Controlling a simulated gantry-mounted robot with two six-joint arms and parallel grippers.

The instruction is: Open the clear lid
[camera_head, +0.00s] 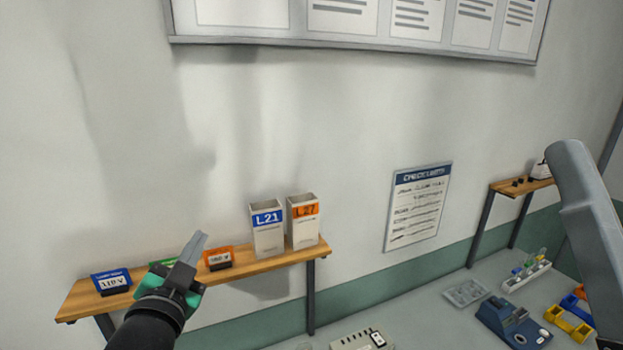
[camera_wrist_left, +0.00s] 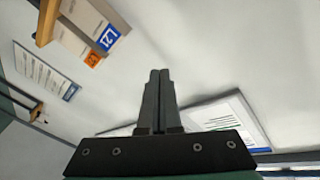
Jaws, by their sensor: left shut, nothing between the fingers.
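My left gripper (camera_head: 196,243) is raised in front of the wall shelf in the head view, with its fingers pointing up. In the left wrist view, its two fingers (camera_wrist_left: 159,75) are closed together with nothing between them. No clear lid can be made out for certain in either view. A flat, pale, clear-looking tray (camera_head: 465,292) lies on the bench, and I cannot tell whether it has a lid. The left gripper is far to the left of it. My right gripper is not in view.
The wooden shelf (camera_head: 88,301) holds small labelled boxes and the tall L21 (camera_head: 267,240) and L27 (camera_head: 303,232) bins. A blue device (camera_head: 514,322), a yellow holder (camera_head: 568,325) and a tube rack (camera_head: 527,275) stand on the bench. Open air lies above the shelf.

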